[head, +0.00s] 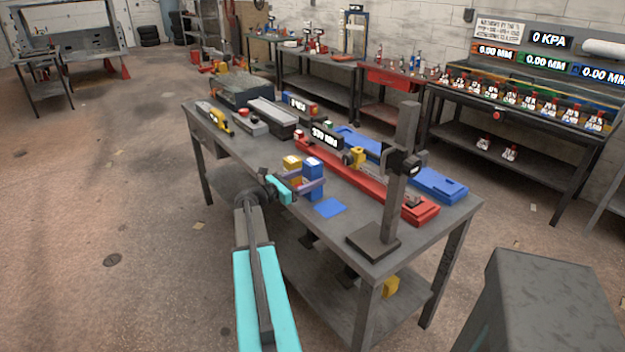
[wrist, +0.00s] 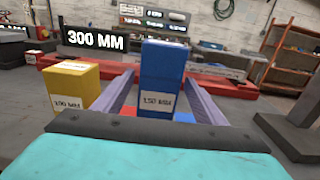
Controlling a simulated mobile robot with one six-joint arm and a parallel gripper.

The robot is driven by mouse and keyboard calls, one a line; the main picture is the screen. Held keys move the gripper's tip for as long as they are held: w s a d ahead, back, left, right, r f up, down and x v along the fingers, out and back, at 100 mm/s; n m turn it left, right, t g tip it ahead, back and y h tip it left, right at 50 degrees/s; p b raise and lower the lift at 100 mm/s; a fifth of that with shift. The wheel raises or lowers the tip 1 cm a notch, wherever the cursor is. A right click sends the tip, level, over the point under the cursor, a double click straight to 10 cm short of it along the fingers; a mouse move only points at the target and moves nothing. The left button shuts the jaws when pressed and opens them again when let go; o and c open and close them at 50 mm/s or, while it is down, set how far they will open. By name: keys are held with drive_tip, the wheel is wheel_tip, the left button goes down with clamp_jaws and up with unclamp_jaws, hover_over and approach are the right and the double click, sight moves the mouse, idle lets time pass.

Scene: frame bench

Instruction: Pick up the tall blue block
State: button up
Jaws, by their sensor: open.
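The tall blue block (head: 313,177) stands upright on the grey workbench (head: 355,225) near its front edge. In the wrist view the blue block (wrist: 162,78) carries a label reading 150 MM. My gripper (head: 312,187) is open, with one purple finger on each side of the blue block.
A yellow block (head: 291,168) labelled 100 MM stands left of the left finger, very close to it; it also shows in the wrist view (wrist: 72,88). A blue square (head: 330,208) lies on the bench. A red rail (head: 350,180) lies behind. A dark post stand (head: 372,242) rises at right.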

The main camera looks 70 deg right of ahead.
sight(321, 172)
drive_tip(key=shift+s+d, duration=0.1)
drive_tip(key=shift+d, duration=0.05)
drive_tip(key=shift+p+x, duration=1)
drive_tip(key=shift+x, duration=1.45)
drive_tip(key=shift+f, duration=0.1)
clamp_jaws()
